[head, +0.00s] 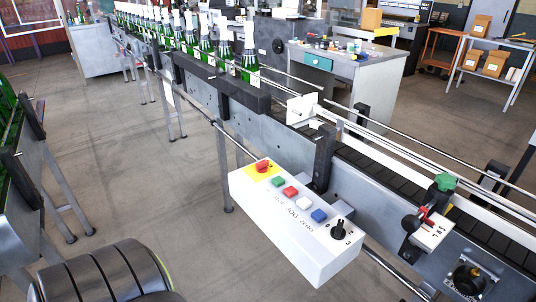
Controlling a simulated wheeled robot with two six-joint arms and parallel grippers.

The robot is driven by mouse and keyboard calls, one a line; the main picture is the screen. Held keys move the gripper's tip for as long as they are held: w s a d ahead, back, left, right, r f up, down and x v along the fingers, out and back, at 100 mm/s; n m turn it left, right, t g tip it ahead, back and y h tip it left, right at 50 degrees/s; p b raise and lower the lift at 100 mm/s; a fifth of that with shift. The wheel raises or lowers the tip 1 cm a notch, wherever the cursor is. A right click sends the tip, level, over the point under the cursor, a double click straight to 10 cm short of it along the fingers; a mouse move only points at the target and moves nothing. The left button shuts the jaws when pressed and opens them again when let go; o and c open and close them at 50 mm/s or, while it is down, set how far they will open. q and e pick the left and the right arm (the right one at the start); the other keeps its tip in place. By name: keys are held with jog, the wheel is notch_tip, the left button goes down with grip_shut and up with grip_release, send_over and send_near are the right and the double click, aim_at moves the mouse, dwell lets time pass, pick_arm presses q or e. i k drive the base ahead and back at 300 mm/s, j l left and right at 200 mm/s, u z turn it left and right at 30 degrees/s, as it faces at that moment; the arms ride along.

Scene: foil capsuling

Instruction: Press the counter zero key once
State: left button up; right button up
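A white control box (290,232) is mounted on the near side of the conveyor. Its sloping top carries a row of keys: green (278,181), red (290,192), white (303,203) and blue (319,215). Printed labels run beside the keys; I read "JOG" and "ZERO", with ZERO nearest the blue key. A red knob (263,166) on a yellow plate sits at the box's far left end, and a black selector knob (339,230) at its near right end. Neither of my grippers is in view, and nothing touches the keys.
The conveyor (350,160) runs from the upper left to the lower right behind the box. Several green bottles (225,62) stand on its far part. Open floor (130,180) lies left of the box.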

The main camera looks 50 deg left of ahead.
aim_at(318, 216)
jog(key=u, duration=1.25)
